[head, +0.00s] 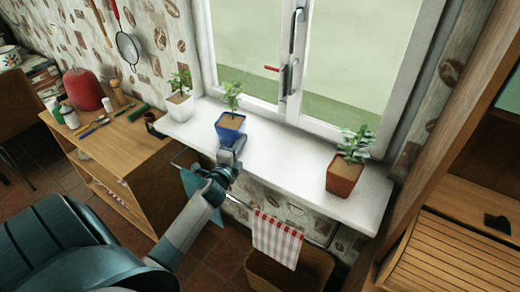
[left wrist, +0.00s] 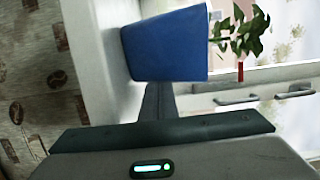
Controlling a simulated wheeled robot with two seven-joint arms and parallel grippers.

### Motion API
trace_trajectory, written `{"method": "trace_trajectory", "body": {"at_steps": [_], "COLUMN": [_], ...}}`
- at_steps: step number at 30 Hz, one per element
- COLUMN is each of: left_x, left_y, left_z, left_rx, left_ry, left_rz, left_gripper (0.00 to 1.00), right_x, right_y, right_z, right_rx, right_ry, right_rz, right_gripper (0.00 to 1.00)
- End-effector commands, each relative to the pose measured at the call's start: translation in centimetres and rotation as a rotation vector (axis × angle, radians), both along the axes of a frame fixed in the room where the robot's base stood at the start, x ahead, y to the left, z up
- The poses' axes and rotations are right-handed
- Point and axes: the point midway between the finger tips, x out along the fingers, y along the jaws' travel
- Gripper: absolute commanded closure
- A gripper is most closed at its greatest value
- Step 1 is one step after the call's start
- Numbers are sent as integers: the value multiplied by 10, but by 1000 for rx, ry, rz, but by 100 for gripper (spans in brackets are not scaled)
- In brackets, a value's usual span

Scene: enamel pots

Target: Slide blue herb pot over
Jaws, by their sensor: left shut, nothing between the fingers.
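The blue herb pot (head: 230,122) stands upright on the white windowsill (head: 275,149), between a white pot and a terracotta pot. A small green plant grows in it. My left gripper (head: 232,143) is shut and empty, low at the near side of the blue pot. In the left wrist view the blue pot (left wrist: 165,45) fills the upper middle, right beyond the shut fingertips (left wrist: 157,88). They look very close to the pot or touching it; I cannot tell which. My right gripper is not in view.
A white pot with a plant (head: 180,106) stands left on the sill, and a terracotta pot (head: 344,175) stands right. The sill is clear between the blue and terracotta pots. The window handle (head: 285,78) is behind. A checked towel (head: 276,239) hangs below.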

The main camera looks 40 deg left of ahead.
Motion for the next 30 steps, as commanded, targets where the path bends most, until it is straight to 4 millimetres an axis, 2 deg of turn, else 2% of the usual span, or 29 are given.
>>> {"method": "trace_trajectory", "body": {"at_steps": [1, 6, 9, 12, 30], "left_x": [-1, -3, -4, -5, -3], "left_y": [16, 59, 79, 90, 91], "left_z": [-1, -2, -1, -1, 0], "left_rx": [5, 4, 4, 0, -1], "left_ry": [3, 2, 1, 1, 0], "left_rz": [2, 2, 1, 2, 0], "left_gripper": [100, 100, 100, 100, 100], "right_x": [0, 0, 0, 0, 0], "right_y": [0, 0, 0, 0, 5], "right_z": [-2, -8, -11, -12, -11], "right_rx": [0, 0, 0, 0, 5], "right_ry": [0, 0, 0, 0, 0], "right_rz": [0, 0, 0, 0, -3], "right_gripper": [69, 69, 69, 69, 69]}}
